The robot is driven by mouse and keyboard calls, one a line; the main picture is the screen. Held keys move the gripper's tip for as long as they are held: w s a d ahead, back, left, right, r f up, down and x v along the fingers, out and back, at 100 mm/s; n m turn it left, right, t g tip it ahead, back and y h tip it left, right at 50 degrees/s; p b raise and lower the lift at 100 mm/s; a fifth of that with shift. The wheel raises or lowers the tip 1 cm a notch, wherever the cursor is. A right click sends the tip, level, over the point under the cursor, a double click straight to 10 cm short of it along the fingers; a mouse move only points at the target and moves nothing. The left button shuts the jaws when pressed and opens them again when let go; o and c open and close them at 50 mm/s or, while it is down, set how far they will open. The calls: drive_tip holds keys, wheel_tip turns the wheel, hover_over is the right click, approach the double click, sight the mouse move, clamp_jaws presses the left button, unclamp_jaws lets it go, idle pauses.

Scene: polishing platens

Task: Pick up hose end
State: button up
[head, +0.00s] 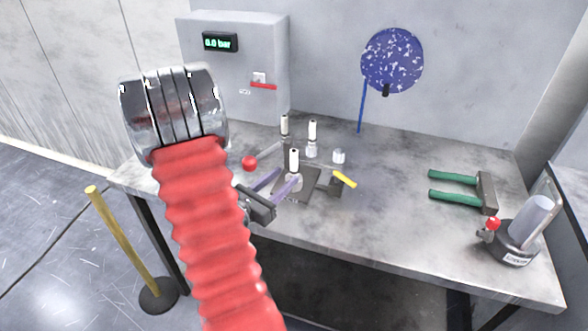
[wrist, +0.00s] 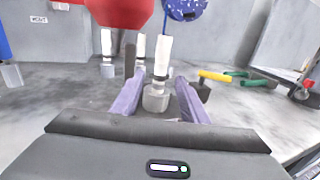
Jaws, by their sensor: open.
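An upright fitting with a white sleeve and a metal nut at its foot (head: 294,160) stands at a dark plate on the bench. It looks like the hose end, but no hose on it can be made out. My gripper (head: 288,176) is open, its two purple fingers low and pointing toward the fitting. In the wrist view the fitting (wrist: 162,68) stands between the fingers of my gripper (wrist: 158,84), with a gap on each side. Whether the fingertips reach past it cannot be told. Two similar white-sleeved fittings (head: 312,132) (head: 284,125) stand behind it.
A yellow-handled part (head: 344,179) lies just right. Green-handled pliers (head: 463,190) and a grey canister (head: 523,228) are far right. The bench between is clear.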

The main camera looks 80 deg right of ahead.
sight(291, 171)
drive_tip(key=shift+x, duration=1.5)
drive_tip(key=shift+c, duration=0.4)
clamp_jaws()
